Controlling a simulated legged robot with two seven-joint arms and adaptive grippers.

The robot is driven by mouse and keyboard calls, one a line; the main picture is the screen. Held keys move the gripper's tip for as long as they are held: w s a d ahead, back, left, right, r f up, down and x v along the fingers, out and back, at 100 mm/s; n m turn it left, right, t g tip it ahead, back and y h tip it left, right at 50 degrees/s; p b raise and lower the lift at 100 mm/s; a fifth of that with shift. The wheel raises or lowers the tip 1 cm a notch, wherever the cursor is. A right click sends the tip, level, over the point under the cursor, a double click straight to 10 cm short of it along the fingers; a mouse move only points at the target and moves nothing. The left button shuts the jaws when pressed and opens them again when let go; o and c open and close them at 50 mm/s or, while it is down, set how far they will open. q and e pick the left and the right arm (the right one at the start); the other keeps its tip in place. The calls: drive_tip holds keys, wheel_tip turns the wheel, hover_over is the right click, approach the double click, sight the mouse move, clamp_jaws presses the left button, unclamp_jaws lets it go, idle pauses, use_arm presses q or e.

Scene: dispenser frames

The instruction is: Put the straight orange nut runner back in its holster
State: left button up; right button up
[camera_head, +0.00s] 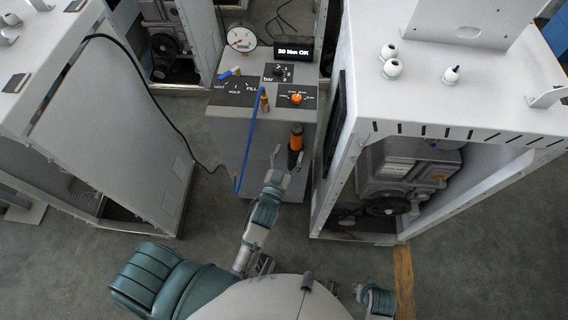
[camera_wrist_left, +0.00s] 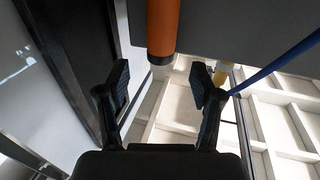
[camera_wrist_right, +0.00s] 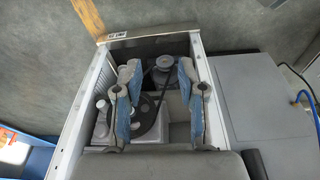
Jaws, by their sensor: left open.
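The straight nut runner (camera_head: 296,142), orange with black ends, stands roughly upright against the front of the grey console. In the left wrist view its orange body (camera_wrist_left: 162,28) comes down from the top edge to a dark lower end, just beyond the fingertips. My left gripper (camera_head: 289,162) is open close to it; its fingers (camera_wrist_left: 160,82) are apart with nothing between them. I cannot make out the holster clearly or tell whether the runner sits in it. My right gripper (camera_wrist_right: 159,72) is open and empty, with machinery seen beyond its blue pads.
The grey console (camera_head: 225,130) carries a gauge (camera_head: 241,39), a display (camera_head: 293,50) and knobs. A blue hose (camera_head: 247,145) hangs down its front, left of the runner. A white machine frame (camera_head: 440,95) stands close on the right, another cabinet (camera_head: 105,120) on the left.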

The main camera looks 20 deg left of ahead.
use_arm(q)
drive_tip(key=s+a+f+m+g, duration=0.1)
drive_tip(key=s+a+f+g, duration=0.1)
drive_tip(key=s+f+g, duration=0.6)
drive_tip(key=s+a+f+m+g, duration=0.1)
drive_tip(key=s+a+f+g, duration=0.2)
drive_tip(key=s+f+g, duration=0.4)
drive_tip(key=s+f, duration=0.7)
drive_tip(key=s, duration=0.5)
drive_tip(key=shift+f+g+h, duration=0.25)
drive_tip(key=shift+g+h, duration=0.05)
drive_tip(key=shift+g, duration=0.1)
use_arm(e)
drive_tip(key=shift+f, duration=0.45)
use_arm(q)
drive_tip(key=s+f+p, duration=0.4)
drive_tip(key=f+p, duration=0.2)
drive_tip(key=f, duration=0.8)
drive_tip(key=shift+a+f, duration=0.25)
drive_tip(key=shift+f, duration=0.05)
use_arm(e)
drive_tip(key=s+f, duration=0.4)
drive_tip(key=f, duration=1)
drive_tip(key=shift+d+f+g, duration=0.15)
drive_tip(key=shift+f+g, duration=0.15)
